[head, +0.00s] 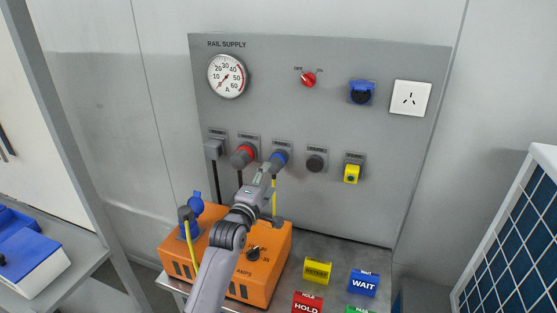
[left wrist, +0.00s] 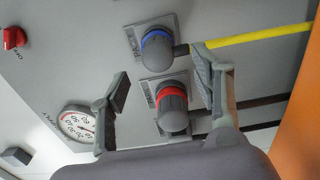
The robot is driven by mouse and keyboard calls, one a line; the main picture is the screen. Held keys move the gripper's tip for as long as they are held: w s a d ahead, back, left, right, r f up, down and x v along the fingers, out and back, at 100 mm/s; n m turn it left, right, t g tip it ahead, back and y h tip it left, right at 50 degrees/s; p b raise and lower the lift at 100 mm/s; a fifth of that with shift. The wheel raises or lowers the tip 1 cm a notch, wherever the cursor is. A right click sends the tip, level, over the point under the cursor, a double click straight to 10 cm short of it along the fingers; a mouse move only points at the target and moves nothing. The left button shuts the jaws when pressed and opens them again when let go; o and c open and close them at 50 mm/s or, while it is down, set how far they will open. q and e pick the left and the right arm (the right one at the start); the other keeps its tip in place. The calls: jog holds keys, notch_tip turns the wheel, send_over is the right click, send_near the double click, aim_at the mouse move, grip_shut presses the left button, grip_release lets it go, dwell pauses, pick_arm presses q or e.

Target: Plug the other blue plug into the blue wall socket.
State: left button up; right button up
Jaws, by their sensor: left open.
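A plug with a blue ring (head: 279,158) sits in a panel socket, a yellow cable hanging below it. It also shows in the left wrist view (left wrist: 157,47). My left gripper (head: 266,172) is open just below and in front of it, holding nothing. In the left wrist view the blue-ringed and red-ringed plugs show beyond and between the open fingers (left wrist: 163,68). Higher on the panel is a blue socket (head: 361,93) with its lid raised. Another dark plug (head: 185,214) with a yellow cable is at a blue-lidded socket (head: 195,204) on the orange box. My right gripper is out of view.
The red-ringed plug (head: 243,156) and a grey plug (head: 214,148) sit left of the blue-ringed one. A dark socket (head: 316,160) and a yellow one (head: 352,171) are to its right. The orange box (head: 262,283) stands below, beside several coloured blocks on the bench.

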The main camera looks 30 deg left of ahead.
aim_at(272, 169)
pick_arm(q)
jog(key=shift+s+r, duration=0.15)
jog(key=b+x, duration=0.1)
jog(key=x, duration=0.1)
jog(key=b+x, duration=0.2)
jog(key=shift+w+f, duration=0.2)
jog(key=shift+w, duration=0.05)
jog(key=shift+x, duration=1.15)
jog(key=shift+w+a+r+b, duration=0.1)
jog(key=shift+w+b, duration=0.15)
jog(key=shift+w, duration=0.1)
jog(key=shift+w+a+r+b, duration=0.1)
jog(key=shift+w+b, duration=0.1)
jog(key=shift+w, duration=0.4)
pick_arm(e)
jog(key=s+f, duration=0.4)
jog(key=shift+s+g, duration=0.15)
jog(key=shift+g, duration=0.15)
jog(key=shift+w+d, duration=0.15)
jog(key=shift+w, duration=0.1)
pick_arm(q)
jog(key=shift+p, duration=0.55)
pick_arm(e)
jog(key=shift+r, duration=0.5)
